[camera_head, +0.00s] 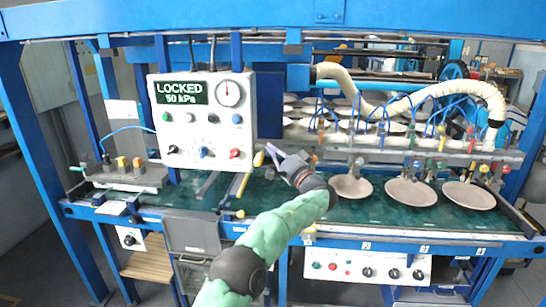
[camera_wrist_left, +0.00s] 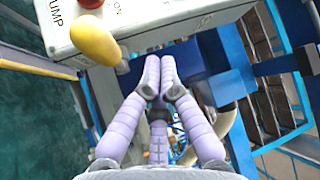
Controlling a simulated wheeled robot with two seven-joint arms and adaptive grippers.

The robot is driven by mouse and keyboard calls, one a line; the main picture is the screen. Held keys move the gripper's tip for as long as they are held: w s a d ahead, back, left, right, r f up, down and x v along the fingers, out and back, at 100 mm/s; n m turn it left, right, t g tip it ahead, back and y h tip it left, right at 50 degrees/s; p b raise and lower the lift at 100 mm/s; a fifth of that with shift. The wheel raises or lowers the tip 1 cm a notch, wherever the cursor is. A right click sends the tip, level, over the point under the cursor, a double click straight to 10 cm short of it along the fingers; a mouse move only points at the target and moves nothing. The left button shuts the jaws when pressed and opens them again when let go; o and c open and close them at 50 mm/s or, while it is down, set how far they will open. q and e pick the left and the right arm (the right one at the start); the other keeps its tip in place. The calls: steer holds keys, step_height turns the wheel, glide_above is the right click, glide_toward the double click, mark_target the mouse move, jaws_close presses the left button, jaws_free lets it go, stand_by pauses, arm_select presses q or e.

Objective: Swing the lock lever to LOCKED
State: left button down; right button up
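The control panel (camera_head: 180,135) is a white box, and its display (camera_head: 181,93) reads LOCKED, 50 kPa. A yellow oval knob (camera_head: 258,159), which looks like the end of the lock lever, stands at the panel's lower right corner. My right gripper is not in view.
Beige plates (camera_head: 411,192) lie on the green bed right of my left arm, under a rail (camera_head: 400,150) of suction fittings and hoses. A red knob (camera_head: 235,153) sits on the panel close to the yellow knob. A blue frame post (camera_head: 36,140) stands at the left.

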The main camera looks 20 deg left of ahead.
arm_select(q)
steer(key=w+d+f+p, duration=0.1)
steer(key=d+f+p, duration=0.1)
steer(key=d+f, duration=0.4)
steer(key=shift+w+d+f, duration=0.15)
steer(key=shift+w+d, duration=0.2)
steer(key=shift+d, duration=0.15)
